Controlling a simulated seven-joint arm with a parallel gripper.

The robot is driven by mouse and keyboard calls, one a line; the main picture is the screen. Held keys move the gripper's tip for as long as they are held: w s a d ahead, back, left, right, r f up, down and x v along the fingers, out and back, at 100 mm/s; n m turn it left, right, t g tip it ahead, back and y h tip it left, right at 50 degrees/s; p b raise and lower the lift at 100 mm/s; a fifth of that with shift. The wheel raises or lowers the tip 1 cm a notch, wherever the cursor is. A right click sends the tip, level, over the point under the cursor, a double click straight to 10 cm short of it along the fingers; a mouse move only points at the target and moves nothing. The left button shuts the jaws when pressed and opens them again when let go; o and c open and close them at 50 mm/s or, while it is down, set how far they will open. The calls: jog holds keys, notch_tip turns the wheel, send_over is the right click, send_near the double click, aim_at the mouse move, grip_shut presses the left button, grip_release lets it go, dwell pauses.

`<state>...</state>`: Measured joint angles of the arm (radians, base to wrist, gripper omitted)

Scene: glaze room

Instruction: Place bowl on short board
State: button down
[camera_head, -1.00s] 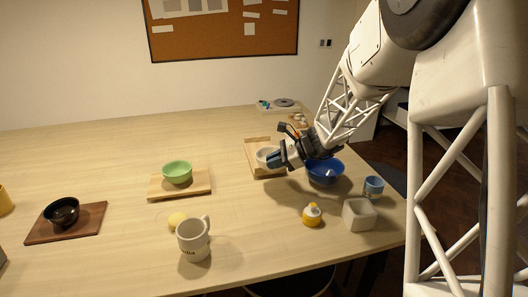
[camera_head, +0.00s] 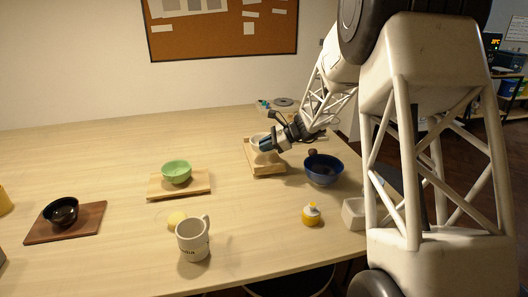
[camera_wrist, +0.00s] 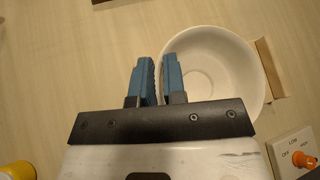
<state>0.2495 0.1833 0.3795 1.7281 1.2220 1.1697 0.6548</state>
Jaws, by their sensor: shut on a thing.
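My gripper (camera_head: 266,144) is shut on the rim of a white bowl (camera_head: 256,138) at the back right of the table. In the wrist view the bowl (camera_wrist: 208,70) is upright, with its near wall between the blue fingers (camera_wrist: 158,80). It appears raised over a light wooden board (camera_head: 266,168), whose edge (camera_wrist: 269,70) shows beside it; any gap is hard to judge. Another light board (camera_head: 158,190) carries a green bowl (camera_head: 176,172). A dark board (camera_head: 88,226) carries a black bowl (camera_head: 61,211). I cannot tell which board is the short one.
A blue bowl (camera_head: 323,170) stands just right of the board under my gripper. The left back of the table is clear.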

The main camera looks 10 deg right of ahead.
jog(key=shift+w, duration=0.8)
jog(key=shift+w, duration=0.1)
jog(key=shift+w+f, duration=0.1)
jog(key=shift+w, duration=0.15)
jog(key=shift+d+f, duration=0.1)
jog(key=shift+f, duration=1.65)
jog(key=c, duration=1.2)
grip_release()
jog(key=shift+f, duration=0.1)
jog(key=shift+o, duration=0.2)
jog(key=v, duration=1.2)
